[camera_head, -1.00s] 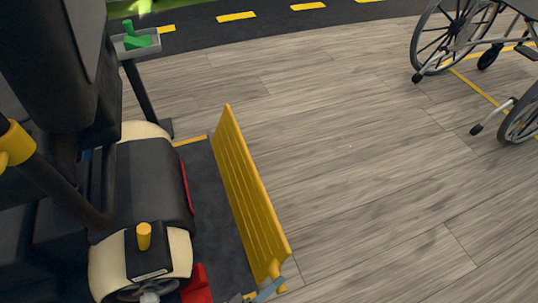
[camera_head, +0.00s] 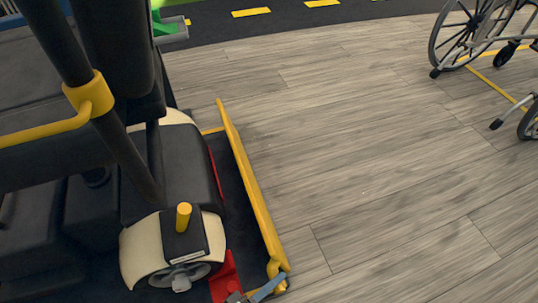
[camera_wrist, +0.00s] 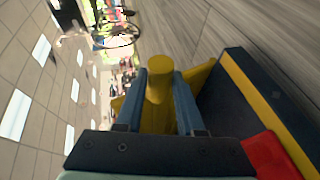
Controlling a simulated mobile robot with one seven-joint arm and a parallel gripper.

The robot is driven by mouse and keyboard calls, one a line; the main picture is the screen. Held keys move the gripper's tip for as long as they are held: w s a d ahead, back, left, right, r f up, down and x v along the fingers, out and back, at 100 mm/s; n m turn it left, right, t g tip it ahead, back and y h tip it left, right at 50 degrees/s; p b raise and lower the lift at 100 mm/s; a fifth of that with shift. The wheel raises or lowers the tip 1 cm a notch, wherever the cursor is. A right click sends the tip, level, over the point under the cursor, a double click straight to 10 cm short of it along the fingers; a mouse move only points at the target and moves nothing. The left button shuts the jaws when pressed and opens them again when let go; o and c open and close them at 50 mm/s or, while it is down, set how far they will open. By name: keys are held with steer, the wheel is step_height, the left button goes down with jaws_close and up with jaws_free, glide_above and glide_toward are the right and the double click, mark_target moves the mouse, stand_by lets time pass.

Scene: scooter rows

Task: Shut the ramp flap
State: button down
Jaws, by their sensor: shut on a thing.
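The yellow ramp flap (camera_head: 250,190) stands raised along the right edge of a dark platform in the head view, seen nearly edge-on. A yellow handle (camera_head: 278,267) sticks out at its near end. My gripper (camera_head: 268,291) is at the bottom edge of the head view, mostly cut off, with a blue finger by the handle. In the wrist view the two blue fingers of my gripper (camera_wrist: 160,92) are closed around the rounded yellow handle (camera_wrist: 159,75). Part of the yellow flap (camera_wrist: 200,78) shows behind the fingers.
A dark scooter (camera_head: 165,170) with cream wheel covers stands on the platform, left of the flap. Red parts (camera_head: 225,278) sit low near its front wheel. A wheelchair (camera_head: 465,40) stands at the upper right. The wooden floor right of the flap is clear.

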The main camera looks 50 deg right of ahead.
steer(key=shift+s+a+f, duration=0.15)
steer(key=shift+a+f, duration=0.45)
steer(key=shift+f, duration=0.25)
steer(key=c, duration=0.7)
jaws_free()
steer(key=shift+a+n, duration=0.1)
steer(key=shift+n, duration=0.2)
steer(key=shift+o, duration=0.6)
steer(key=shift+r, duration=0.15)
steer(key=p+v, duration=0.2)
steer(key=v, duration=1)
steer(key=shift+a+r, duration=0.25)
steer(key=shift+r, duration=0.05)
